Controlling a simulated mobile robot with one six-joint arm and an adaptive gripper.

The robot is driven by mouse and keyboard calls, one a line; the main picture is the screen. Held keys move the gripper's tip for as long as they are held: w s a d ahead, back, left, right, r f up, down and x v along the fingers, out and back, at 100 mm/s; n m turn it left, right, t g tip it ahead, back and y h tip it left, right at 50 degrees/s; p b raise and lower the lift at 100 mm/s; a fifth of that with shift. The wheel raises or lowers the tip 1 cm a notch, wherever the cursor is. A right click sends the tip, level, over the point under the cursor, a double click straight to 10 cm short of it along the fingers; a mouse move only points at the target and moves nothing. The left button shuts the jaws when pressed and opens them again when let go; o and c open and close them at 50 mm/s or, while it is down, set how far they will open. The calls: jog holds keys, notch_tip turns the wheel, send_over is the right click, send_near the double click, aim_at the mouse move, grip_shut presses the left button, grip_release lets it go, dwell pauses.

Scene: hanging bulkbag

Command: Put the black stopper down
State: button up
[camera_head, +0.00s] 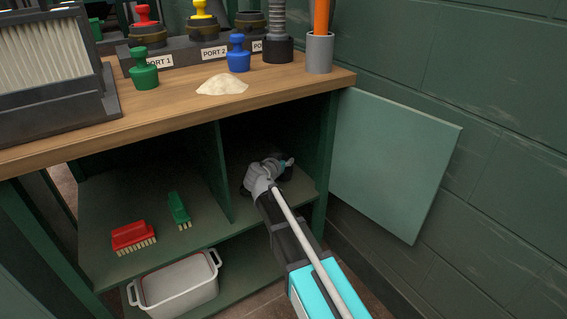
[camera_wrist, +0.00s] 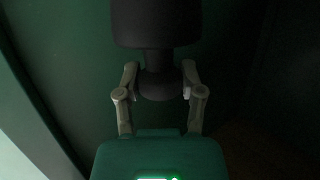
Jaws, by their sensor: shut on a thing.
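The black stopper (camera_wrist: 157,22) shows in the wrist view as a dark, wide body with a narrower neck between my fingers. My gripper (camera_wrist: 160,72) is shut on that neck, one finger on each side. In the head view my arm reaches into the right compartment of the cabinet, with my gripper (camera_head: 283,168) just above or at the middle shelf (camera_head: 300,187). The stopper is mostly hidden there by my wrist and the shade. I cannot tell whether it touches the shelf.
A green divider (camera_head: 217,170) stands left of my arm, and an open door (camera_head: 392,160) hangs at right. The left compartment holds a red brush (camera_head: 132,235) and a green brush (camera_head: 178,209). A white tub (camera_head: 178,288) sits below. Green (camera_head: 144,73) and blue (camera_head: 238,56) stoppers stand on the bench top.

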jog(key=shift+f, duration=0.1)
jog(key=o, duration=1.2)
jog(key=shift+r, duration=0.25)
jog(key=p+v, duration=0.3)
jog(key=v, duration=0.9)
jog(key=shift+a+f, duration=0.1)
jog(key=shift+w, duration=0.1)
